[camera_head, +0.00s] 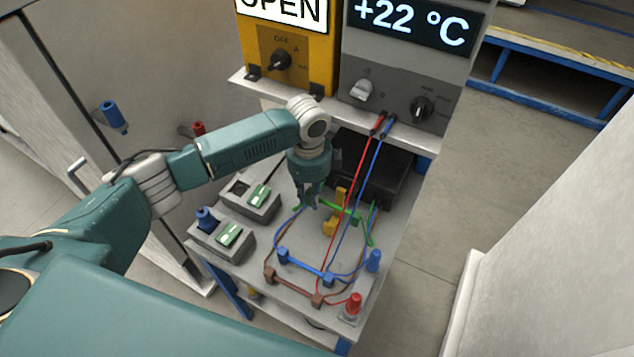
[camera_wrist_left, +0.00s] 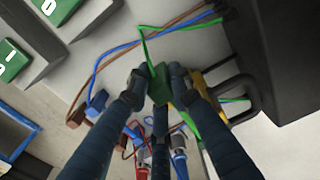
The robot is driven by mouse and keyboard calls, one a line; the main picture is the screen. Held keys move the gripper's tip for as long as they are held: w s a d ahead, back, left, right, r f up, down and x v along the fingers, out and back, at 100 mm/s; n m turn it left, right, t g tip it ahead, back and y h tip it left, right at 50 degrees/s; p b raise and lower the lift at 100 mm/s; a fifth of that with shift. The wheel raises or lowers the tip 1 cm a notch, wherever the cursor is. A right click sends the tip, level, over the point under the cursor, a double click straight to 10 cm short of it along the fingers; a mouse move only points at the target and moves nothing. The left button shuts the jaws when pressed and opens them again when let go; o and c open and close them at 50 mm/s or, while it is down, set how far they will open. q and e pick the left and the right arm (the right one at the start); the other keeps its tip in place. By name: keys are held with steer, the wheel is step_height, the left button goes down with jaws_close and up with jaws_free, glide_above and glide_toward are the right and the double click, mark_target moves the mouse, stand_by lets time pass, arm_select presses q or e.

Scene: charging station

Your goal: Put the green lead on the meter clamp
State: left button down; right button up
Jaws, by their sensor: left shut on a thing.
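My left gripper (camera_head: 308,198) reaches down over the cart top and is shut on the green end block of the green lead. In the left wrist view the green block (camera_wrist_left: 160,85) sits between the fingertips of my left gripper (camera_wrist_left: 158,88), with green wire running from it. The green wire (camera_head: 362,224) arcs to the right in the head view. A yellow part (camera_head: 330,226), which looks like the meter clamp, stands just right of the gripper. It also shows, partly hidden behind a finger, in the left wrist view (camera_wrist_left: 201,82). My right gripper is not in view.
Blue (camera_head: 305,264) and brown (camera_head: 292,289) leads lie at the front of the cart. Red (camera_head: 355,302) and blue (camera_head: 373,260) plugs stand at its right edge. Red and blue wires cross the top. A black box (camera_head: 378,170) stands behind; grey switch boxes (camera_head: 222,236) stand left.

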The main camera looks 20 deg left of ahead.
arm_select(q)
steer(key=shift+d, duration=0.15)
steer(key=shift+r+p, duration=0.1)
steer(key=shift+p, duration=0.35)
steer(key=shift+f+b, duration=0.5)
steer(key=shift+f, duration=0.3)
steer(key=shift+f+b, duration=0.55)
steer(key=shift+f, duration=0.8)
steer(key=shift+f+b, duration=0.7)
steer(key=shift+f, duration=0.55)
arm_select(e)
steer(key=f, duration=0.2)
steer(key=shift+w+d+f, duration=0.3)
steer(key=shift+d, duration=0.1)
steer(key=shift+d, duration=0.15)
arm_select(q)
steer(key=c, duration=1.5)
jaws_free()
steer(key=shift+o, duration=0.2)
